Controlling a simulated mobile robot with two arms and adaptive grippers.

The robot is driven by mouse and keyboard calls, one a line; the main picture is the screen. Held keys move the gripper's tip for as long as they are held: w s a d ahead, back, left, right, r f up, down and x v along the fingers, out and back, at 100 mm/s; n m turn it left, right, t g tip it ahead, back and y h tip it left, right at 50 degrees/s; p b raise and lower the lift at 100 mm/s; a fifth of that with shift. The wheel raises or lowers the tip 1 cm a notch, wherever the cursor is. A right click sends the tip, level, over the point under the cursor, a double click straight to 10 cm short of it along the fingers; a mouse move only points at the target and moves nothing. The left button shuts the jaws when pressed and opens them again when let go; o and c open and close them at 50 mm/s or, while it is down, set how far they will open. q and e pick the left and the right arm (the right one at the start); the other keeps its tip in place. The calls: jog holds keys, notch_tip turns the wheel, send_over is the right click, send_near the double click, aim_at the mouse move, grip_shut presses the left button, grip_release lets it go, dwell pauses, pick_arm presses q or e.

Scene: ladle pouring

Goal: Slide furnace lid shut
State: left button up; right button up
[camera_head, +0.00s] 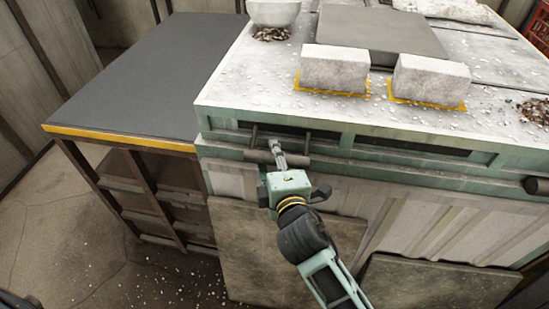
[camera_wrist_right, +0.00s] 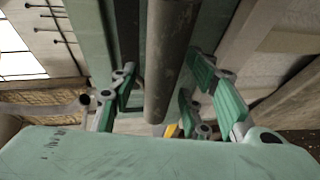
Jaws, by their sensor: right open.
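The furnace (camera_head: 300,115) is a large pale-green and white box with a white, debris-strewn top. A dark horizontal handle bar (camera_head: 257,156) stands off its front edge on two short posts. My right gripper (camera_head: 277,150) is at this bar, with its fingers open. In the right wrist view, the bar (camera_wrist_right: 170,60) runs between the two open green fingers of my gripper (camera_wrist_right: 165,95), with gaps visible on both sides. A flat grey slab (camera_head: 385,32) lies on the furnace top; I cannot tell whether it is the lid. My left gripper is not in view.
Two white blocks (camera_head: 334,70) (camera_head: 431,80) sit in yellow-outlined spots on the top. A white bowl (camera_head: 273,12) stands at the back. A dark table (camera_head: 145,75) with a yellow front edge adjoins the left side; its surface is clear. Another dark handle end (camera_head: 537,186) shows at right.

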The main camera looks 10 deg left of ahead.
jog(key=shift+s, duration=0.1)
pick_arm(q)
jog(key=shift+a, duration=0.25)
pick_arm(e)
jog(key=v, duration=1.1)
jog(key=shift+s+d+r, duration=0.15)
jog(key=shift+s+r, duration=0.05)
jog(key=shift+s, duration=0.15)
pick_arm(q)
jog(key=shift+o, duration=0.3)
